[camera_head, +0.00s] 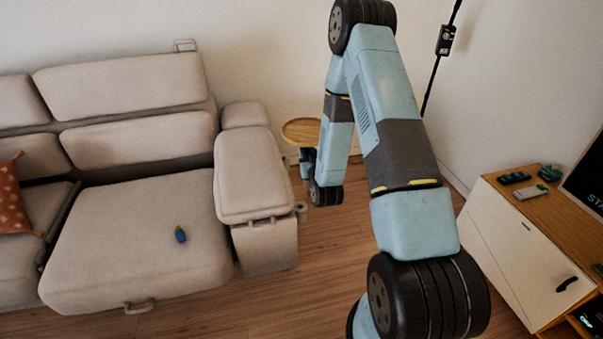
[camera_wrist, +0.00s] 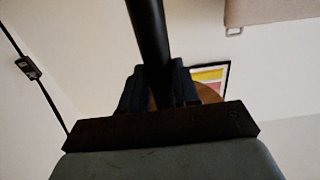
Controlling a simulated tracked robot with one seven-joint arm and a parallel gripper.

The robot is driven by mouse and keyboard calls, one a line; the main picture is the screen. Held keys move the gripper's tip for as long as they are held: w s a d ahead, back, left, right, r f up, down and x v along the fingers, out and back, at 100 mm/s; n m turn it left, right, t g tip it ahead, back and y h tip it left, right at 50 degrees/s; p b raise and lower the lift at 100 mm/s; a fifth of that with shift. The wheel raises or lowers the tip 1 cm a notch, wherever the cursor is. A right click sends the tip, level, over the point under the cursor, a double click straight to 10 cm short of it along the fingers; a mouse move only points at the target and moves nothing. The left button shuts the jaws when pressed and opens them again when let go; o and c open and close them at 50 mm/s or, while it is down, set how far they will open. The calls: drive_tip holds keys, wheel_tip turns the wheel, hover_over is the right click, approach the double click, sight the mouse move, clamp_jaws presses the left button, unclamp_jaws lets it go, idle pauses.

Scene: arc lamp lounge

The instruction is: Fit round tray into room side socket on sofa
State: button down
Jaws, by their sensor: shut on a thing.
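The round wooden tray (camera_head: 298,130) is raised beside the far end of the sofa's right armrest, partly hidden behind my arm. My gripper (camera_head: 308,164) is just below it, small and partly covered by my wrist. In the wrist view my gripper (camera_wrist: 160,88) is shut on a dark post that belongs to the tray; a brown sliver of the tray (camera_wrist: 209,92) shows behind the fingers. The beige sofa (camera_head: 140,240) fills the left. A small round fitting (camera_head: 301,208), perhaps the room side socket, sits on the armrest's outer side. The tray is apart from it.
A lamp pole with a dark box (camera_head: 446,40) stands behind my arm. A cabinet (camera_head: 520,250) is at right. Wooden floor (camera_head: 320,270) is clear between the sofa and cabinet.

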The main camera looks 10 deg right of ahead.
drive_tip(key=shift+a, duration=0.3)
drive_tip(key=w+f+n+y, duration=0.1)
drive_tip(key=w+f, duration=0.3)
drive_tip(key=f, duration=0.4)
drive_tip(key=w+f+n+y, duration=0.2)
drive_tip(key=w+f+y, duration=0.2)
drive_tip(key=f, duration=0.5)
drive_tip(key=shift+d+f+g, duration=0.3)
wheel_tip(320, 180, down, 7)
idle(4.2)
drive_tip(key=c, duration=0.8)
unclamp_jaws()
drive_tip(key=shift+r, duration=0.1)
drive_tip(key=shift+o, duration=0.2)
drive_tip(key=shift+s+a, duration=0.1)
